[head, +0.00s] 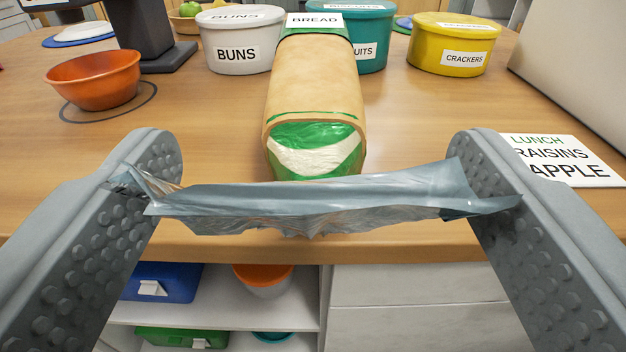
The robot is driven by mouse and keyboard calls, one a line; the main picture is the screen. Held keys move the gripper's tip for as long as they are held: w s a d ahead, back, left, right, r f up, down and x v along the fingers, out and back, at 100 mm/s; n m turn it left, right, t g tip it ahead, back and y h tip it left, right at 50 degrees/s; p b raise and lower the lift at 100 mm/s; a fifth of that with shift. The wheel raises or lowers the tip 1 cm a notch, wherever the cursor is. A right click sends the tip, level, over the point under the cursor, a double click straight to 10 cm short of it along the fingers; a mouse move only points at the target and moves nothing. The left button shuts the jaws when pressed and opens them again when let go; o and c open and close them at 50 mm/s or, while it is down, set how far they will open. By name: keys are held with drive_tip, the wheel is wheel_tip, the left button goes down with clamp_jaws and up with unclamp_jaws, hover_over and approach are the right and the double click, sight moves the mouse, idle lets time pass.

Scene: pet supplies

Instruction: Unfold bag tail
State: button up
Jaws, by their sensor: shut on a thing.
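A bread loaf in a bag (315,90) lies lengthwise on the wooden table, with a green "BREAD" label at its far end and a green and white near end. The bag tail (310,207), a crumpled strip of grey-blue translucent plastic, spans the space in front of that end. My gripper (315,200) has its two studded grey fingers wide apart, one at each end of the tail, and is shut on it across its width. The tail overlaps the loaf's lower edge in the picture, so where they join is hidden.
An orange bowl (94,79) sits at left, beside a dark stand (150,40). Tubs labelled "BUNS" (238,40) and "CRACKERS" (452,45) and a teal tub (372,45) stand behind. A lunch note (572,160) lies at right. Shelves (215,311) are below the table edge.

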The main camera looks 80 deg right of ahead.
idle(0.3)
drive_tip(key=o, duration=1.4)
drive_tip(key=shift+a, duration=0.15)
drive_tip(key=a, duration=0.5)
drive_tip(key=s+a, duration=0.1)
drive_tip(key=a, duration=1.1)
drive_tip(key=shift+s+r, duration=0.2)
drive_tip(key=shift+r, duration=0.2)
